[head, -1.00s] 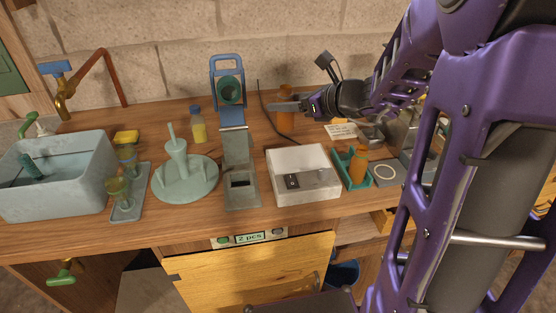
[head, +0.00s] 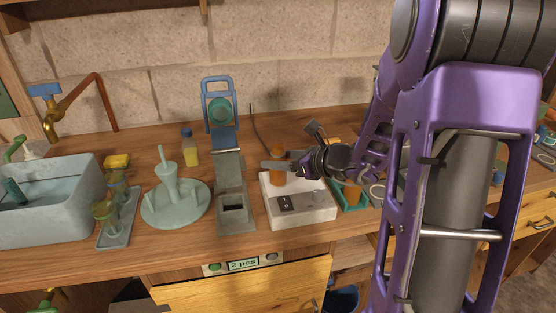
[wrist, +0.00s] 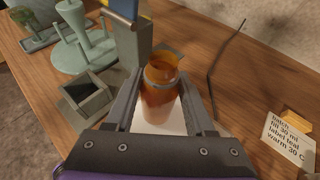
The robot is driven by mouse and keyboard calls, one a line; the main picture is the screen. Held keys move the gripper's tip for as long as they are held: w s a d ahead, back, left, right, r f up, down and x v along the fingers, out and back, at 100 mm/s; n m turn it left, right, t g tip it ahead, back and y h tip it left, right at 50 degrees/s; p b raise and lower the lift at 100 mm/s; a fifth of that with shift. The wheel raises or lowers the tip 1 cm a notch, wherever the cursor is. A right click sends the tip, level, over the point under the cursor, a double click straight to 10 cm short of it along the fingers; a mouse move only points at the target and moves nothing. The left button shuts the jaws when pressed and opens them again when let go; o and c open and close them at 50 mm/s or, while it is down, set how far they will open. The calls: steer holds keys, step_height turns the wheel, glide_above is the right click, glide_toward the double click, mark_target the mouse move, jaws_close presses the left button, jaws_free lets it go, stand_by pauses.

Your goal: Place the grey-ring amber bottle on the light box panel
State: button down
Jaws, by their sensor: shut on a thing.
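My gripper (head: 279,167) is shut on an amber bottle (head: 278,177), over the back left part of the light box (head: 310,208). In the wrist view the bottle (wrist: 160,100) stands roughly upright between the two fingers, with a greyish ring at its neck. The light box's white panel (wrist: 172,128) shows below and beside it. I cannot tell whether the bottle's base touches the panel. The light box has a dark switch on its front part. My wrist hides the box's back right corner.
A grey-green stand with a blue frame (head: 232,190) is close left of the light box. A green tray (head: 350,207) with another amber bottle (head: 352,191) is close on its right.

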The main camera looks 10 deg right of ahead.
steer(key=shift+f, duration=0.1)
steer(key=shift+f+b, duration=0.1)
steer(key=shift+b, duration=0.2)
steer(key=shift+c, duration=1.3)
jaws_free()
steer(key=shift+s+d+r+p, duration=0.1)
steer(key=shift+r+p, duration=0.3)
steer(key=p+v, duration=0.1)
steer(key=v, duration=1)
steer(key=shift+s+d+r, duration=0.1)
steer(key=shift+s+d, duration=0.05)
steer(key=shift+s, duration=0.2)
